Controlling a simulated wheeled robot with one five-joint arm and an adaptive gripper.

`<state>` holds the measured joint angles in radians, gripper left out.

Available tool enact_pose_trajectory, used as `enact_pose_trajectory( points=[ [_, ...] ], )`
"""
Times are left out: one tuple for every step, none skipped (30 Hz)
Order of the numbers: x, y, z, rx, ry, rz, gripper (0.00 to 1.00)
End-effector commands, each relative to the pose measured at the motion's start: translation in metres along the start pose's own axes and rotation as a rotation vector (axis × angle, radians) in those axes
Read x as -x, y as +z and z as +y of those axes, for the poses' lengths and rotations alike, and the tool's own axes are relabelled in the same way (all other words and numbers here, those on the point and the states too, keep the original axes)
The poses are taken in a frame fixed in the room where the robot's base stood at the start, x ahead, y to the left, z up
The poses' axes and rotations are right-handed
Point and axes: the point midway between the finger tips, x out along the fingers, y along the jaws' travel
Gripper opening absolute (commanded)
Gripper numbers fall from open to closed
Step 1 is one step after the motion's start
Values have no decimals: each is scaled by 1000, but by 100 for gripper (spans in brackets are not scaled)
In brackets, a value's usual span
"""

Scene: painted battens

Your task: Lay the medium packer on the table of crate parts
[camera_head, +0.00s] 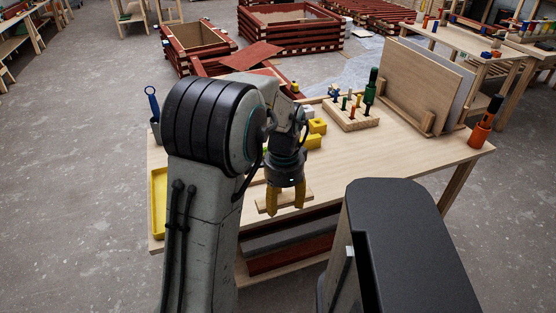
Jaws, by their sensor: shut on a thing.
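My gripper (285,208) has yellow fingers pointing down, over the front part of the light wood table (420,150). The fingers are shut on a flat pale wooden piece, which I take to be the medium packer (301,196). Its ends stick out to the left and right of the fingers. It looks close to the table's front edge; I cannot tell whether it touches the tabletop. My arm hides the left middle of the table.
A yellow tray (158,205) lies at the table's left end. Yellow blocks (317,126), a wooden tool block (352,120), upright boards (418,85) and an orange cup (480,134) stand behind and right. Red crates (292,28) are beyond. The right front tabletop is clear.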

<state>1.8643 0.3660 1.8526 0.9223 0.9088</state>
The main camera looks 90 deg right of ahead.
Motion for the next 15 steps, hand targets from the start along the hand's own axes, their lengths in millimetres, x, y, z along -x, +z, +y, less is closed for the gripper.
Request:
enact_pose_trajectory(
  points=[
    [-3, 2, -5, 11, 1, 0, 27],
    [-6, 4, -8, 15, 1, -1, 27],
    [-9, 6, -13, 19, 1, -1, 27],
    [-12, 8, -18, 21, 1, -1, 27],
    [-15, 11, -22, 22, 2, -1, 27],
    [-20, 14, -30, 22, 1, -1, 27],
    [-23, 16, -35, 22, 2, -1, 27],
    [-27, 19, -41, 22, 1, -1, 27],
    [-32, 22, -48, 22, 1, -1, 27],
    [-35, 24, -53, 21, 1, -1, 27],
    [-38, 27, -58, 21, 2, -1, 27],
    [-42, 30, -65, 21, 1, -1, 27],
    [-46, 32, -70, 20, 1, -1, 27],
    [-48, 34, -74, 20, 0, 0, 27],
    [-52, 36, -80, 20, 0, 0, 27]
  ],
)
